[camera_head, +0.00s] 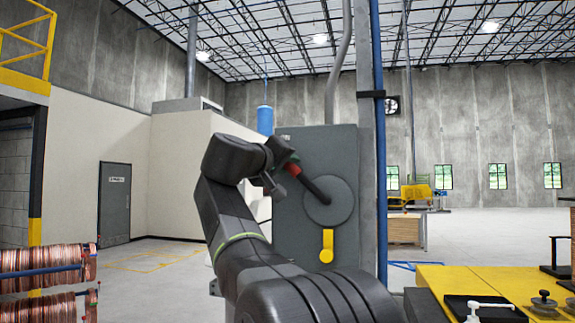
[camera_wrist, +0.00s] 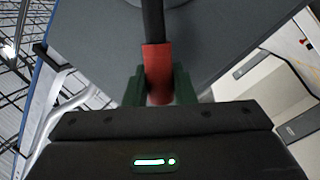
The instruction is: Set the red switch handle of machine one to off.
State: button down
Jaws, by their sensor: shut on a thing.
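The grey switch box (camera_head: 290,240) stands ahead of me with a round grey disc (camera_head: 336,205) on its face. The switch handle, a black rod with a red grip (camera_head: 291,168), runs from the disc up and to the left. My gripper (camera_head: 281,172) is at the rod's upper left end, partly hidden by my wrist. In the wrist view, its two green fingers are shut on the red grip (camera_wrist: 158,72), one on each side. The black rod continues beyond the grip toward the disc at the top of that view.
A yellow tag (camera_head: 326,246) sits below the disc. A blue pipe (camera_head: 379,140) and grey post run up at the box's right. A yellow table (camera_head: 470,285) with small parts is at lower right. Copper coils (camera_head: 42,262) are at lower left.

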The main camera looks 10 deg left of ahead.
jog(key=shift+a+f+n+b, duration=0.3)
jog(key=shift+f+n+b, duration=0.05)
jog(key=shift+f+n, duration=0.1)
jog(key=f+n+t+y+b, duration=0.1)
jog(key=f+n+b, duration=0.3)
jog(key=f+n, duration=0.1)
jog(key=a+f+n+t+y+b, duration=0.1)
jog(key=f+n+b, duration=0.4)
jog(key=f+n+t+y+b, duration=0.1)
jog(key=f+n+b, duration=0.3)
jog(key=n, duration=0.1)
jog(key=shift+a+f+n+t+b, duration=0.15)
jog(key=shift+f+n+t+b, duration=0.15)
jog(key=shift+f+n+b, duration=0.1)
jog(key=shift+d+f+n+y+b, duration=0.45)
jog(key=shift+d+f+n+b, duration=0.15)
jog(key=shift+n, duration=0.55)
jog(key=shift+d+f+n+y+b, duration=0.5)
jog(key=shift+f+n, duration=0.2)
jog(key=shift+n, duration=0.4)
jog(key=shift+w, duration=0.1)
jog(key=c, duration=1.2)
grip_release()
jog(key=shift+c, duration=0.2)
jog(key=b+v, duration=0.2)
jog(key=v, duration=1.2)
